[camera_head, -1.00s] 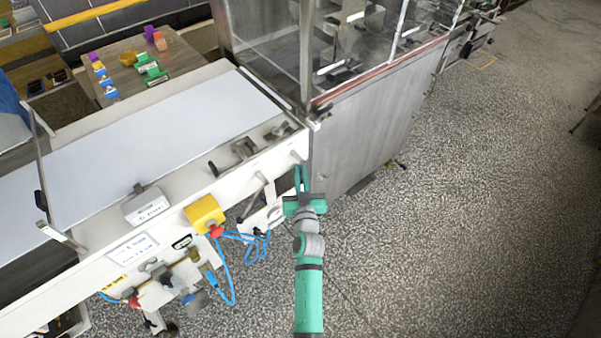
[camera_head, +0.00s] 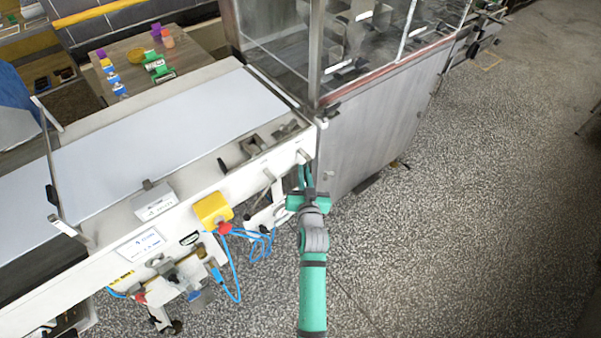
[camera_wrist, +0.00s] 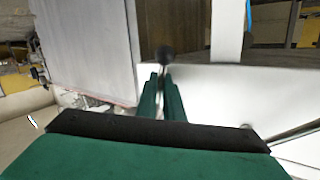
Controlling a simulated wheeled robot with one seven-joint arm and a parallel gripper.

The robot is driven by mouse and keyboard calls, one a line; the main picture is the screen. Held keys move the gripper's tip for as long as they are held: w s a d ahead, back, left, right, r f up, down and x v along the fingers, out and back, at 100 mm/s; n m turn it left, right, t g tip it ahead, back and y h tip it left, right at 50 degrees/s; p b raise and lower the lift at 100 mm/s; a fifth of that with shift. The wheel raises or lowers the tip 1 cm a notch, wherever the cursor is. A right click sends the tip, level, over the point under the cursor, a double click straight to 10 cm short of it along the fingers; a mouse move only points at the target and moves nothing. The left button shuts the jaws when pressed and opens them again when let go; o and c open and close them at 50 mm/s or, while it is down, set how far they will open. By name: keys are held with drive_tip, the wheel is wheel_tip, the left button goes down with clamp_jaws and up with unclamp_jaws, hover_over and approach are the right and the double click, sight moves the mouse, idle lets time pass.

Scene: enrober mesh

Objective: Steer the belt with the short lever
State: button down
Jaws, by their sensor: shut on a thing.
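The white belt (camera_head: 170,140) lies flat on the cream conveyor frame, in the left half of the head view. In the wrist view the short lever (camera_wrist: 165,54) shows a dark round knob, standing up beyond the green fingers, with a thin metal shaft between them. My gripper (camera_head: 306,176) is at the conveyor's near right corner, beside the steel cabinet. In the wrist view my gripper (camera_wrist: 163,90) is shut on the lever below its knob. The lever's lower shaft is hidden by my fingers and palm.
The steel cabinet with clear panels (camera_head: 365,150) stands just right of my gripper. A yellow box with a red button (camera_head: 213,209) and blue cables (camera_head: 235,265) are on the conveyor's front to the left. Open speckled floor (camera_head: 460,220) lies to the right.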

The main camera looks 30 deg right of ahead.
drive_tip(key=shift+a+r, duration=0.1)
drive_tip(key=c, duration=2.2)
unclamp_jaws()
drive_tip(key=v, duration=1)
drive_tip(key=shift+s+a, duration=0.1)
drive_tip(key=shift+s, duration=0.25)
drive_tip(key=s+a+f+n+y, duration=0.1)
drive_tip(key=s+a+f+n, duration=0.1)
drive_tip(key=s+a, duration=0.5)
drive_tip(key=s+a+f+n+y, duration=0.1)
drive_tip(key=s+a+f+y, duration=0.1)
drive_tip(key=s+a, duration=0.55)
drive_tip(key=shift+s+a+r+n+y, duration=0.6)
drive_tip(key=shift+s+a+r, duration=0.8)
drive_tip(key=shift+s, duration=1.35)
drive_tip(key=shift+s+a+r+n+y, duration=0.45)
drive_tip(key=shift+s+a+r+n, duration=0.3)
drive_tip(key=shift+s+a, duration=1.65)
drive_tip(key=shift+s+a+r+n+y, duration=0.55)
drive_tip(key=shift+s+a+r, duration=0.7)
drive_tip(key=shift+s, duration=1.85)
